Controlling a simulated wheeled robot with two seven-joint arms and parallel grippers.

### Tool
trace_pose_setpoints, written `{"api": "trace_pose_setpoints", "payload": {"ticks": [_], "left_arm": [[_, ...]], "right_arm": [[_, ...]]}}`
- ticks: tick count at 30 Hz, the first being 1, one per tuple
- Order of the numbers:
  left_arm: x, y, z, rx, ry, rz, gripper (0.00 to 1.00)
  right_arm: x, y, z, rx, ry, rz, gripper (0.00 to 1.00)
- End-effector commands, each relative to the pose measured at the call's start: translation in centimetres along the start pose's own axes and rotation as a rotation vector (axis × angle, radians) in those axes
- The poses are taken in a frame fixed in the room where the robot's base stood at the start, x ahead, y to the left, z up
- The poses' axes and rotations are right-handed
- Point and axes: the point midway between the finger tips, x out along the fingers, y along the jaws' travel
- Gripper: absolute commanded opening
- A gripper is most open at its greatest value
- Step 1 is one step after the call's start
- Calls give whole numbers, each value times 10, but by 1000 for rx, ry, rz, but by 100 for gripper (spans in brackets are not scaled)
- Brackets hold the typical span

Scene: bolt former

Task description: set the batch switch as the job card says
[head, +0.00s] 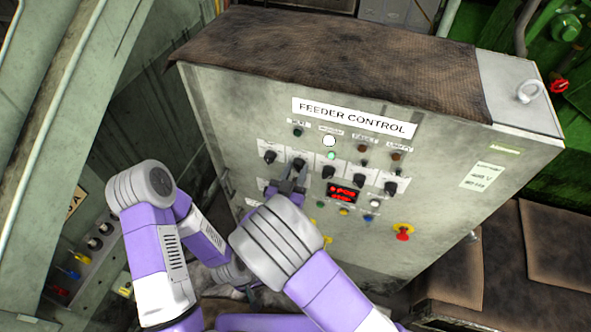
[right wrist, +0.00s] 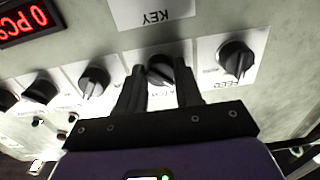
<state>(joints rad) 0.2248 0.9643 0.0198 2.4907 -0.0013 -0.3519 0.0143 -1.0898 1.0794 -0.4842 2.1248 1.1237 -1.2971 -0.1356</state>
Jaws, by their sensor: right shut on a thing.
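The batch switch is a black rotary knob (right wrist: 161,70) on a white plate, second from the left in the row on the feeder control cabinet. Its label is partly covered; a few letters ending like "TCH" show upside down. My right gripper (head: 297,172) is at this knob, and in the right wrist view its two black fingers (right wrist: 160,88) are shut on the knob's sides. The fingers hide its pointer in the head view. A small white card (head: 482,176) is on the cabinet's right side, its text too small to read. My left arm is at the left; its fingers cannot be made out.
Other black knobs flank it closely, one at the left (head: 269,156) and one at the right (head: 328,171). A red display (head: 342,192) sits below the row, and a red emergency knob (head: 403,234) sits lower right. A brown cover (head: 330,55) lies on the cabinet top.

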Motion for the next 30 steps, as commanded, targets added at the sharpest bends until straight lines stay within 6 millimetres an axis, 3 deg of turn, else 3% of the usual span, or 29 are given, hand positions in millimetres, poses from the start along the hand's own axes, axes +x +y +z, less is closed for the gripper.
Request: {"api": "trace_pose_setpoints", "payload": {"ticks": [16, 17, 21, 30], "left_arm": [[-1, 0, 0, 0, 0, 0, 100], [-1, 0, 0, 0, 0, 0, 100], [-1, 0, 0, 0, 0, 0, 100], [-1, 0, 0, 0, 0, 0, 100]], "right_arm": [[0, 0, 0, -28, 0, 0, 4], [0, 0, 0, -28, 0, 0, 38], [0, 0, 0, -27, 0, 0, 59], [-1, 0, 0, -26, 0, 0, 60]]}}
